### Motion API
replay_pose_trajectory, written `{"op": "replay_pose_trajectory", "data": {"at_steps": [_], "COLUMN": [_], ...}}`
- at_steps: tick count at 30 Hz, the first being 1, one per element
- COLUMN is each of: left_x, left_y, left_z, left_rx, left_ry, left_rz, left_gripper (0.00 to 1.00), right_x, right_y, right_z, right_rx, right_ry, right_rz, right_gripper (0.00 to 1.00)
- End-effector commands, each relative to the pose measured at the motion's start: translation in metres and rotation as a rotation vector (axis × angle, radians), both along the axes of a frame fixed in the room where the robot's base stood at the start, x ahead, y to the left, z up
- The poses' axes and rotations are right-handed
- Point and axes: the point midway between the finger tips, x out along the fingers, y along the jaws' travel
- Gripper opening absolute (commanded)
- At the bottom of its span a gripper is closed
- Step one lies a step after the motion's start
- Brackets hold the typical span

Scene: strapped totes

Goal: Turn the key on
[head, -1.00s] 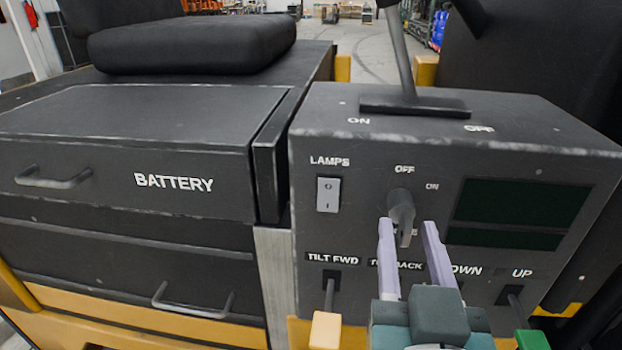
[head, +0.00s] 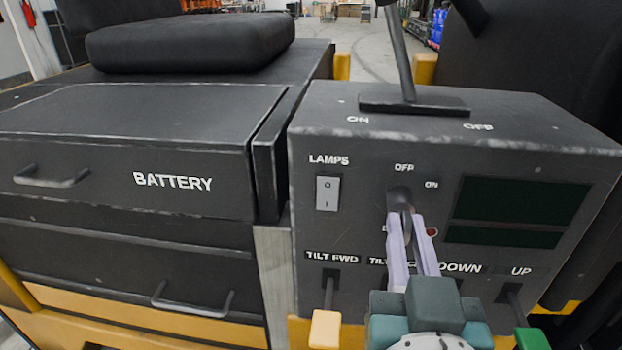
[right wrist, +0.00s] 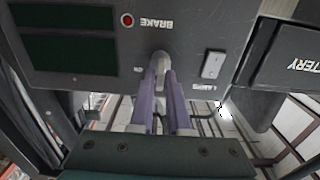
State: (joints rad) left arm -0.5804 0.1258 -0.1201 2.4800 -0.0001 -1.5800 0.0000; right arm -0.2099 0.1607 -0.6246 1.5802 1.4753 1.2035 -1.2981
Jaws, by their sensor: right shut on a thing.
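The key (head: 400,200) is a dark grey knob on the front of the black control box (head: 330,100), below the OFF label and left of the ON label. My right gripper (head: 404,217) comes from below and is shut on the key, one pale purple finger on each side. In the right wrist view the grey key (right wrist: 161,62) shows between the fingertips (right wrist: 161,75) of the right gripper. Much of the key is hidden by the fingers, so its exact angle is hard to tell. My left gripper is not in view.
A lamps switch (head: 327,193) sits left of the key, and a dark display (head: 520,210) right of it. A small red brake light (head: 432,232) is close by. Levers with orange (head: 325,330) and green (head: 532,339) knobs flank my gripper. A tall lever (head: 400,60) stands on top.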

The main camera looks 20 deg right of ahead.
Motion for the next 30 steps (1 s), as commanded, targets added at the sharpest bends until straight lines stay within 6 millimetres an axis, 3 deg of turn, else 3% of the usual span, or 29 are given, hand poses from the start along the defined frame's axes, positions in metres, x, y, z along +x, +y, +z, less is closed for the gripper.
{"op": "replay_pose_trajectory", "data": {"at_steps": [14, 30], "left_x": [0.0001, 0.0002], "left_y": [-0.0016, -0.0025], "left_z": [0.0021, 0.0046], "left_rx": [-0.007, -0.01], "left_ry": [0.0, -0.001], "left_rz": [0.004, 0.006], "left_gripper": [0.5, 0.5], "right_x": [-0.0008, -0.0018], "right_y": [-0.0001, -0.0014], "right_z": [-0.0001, -0.0019], "right_rx": [0.072, 0.466], "right_ry": [-0.041, -0.281], "right_rz": [-0.002, -0.003], "right_gripper": [0.0, 0.0]}}
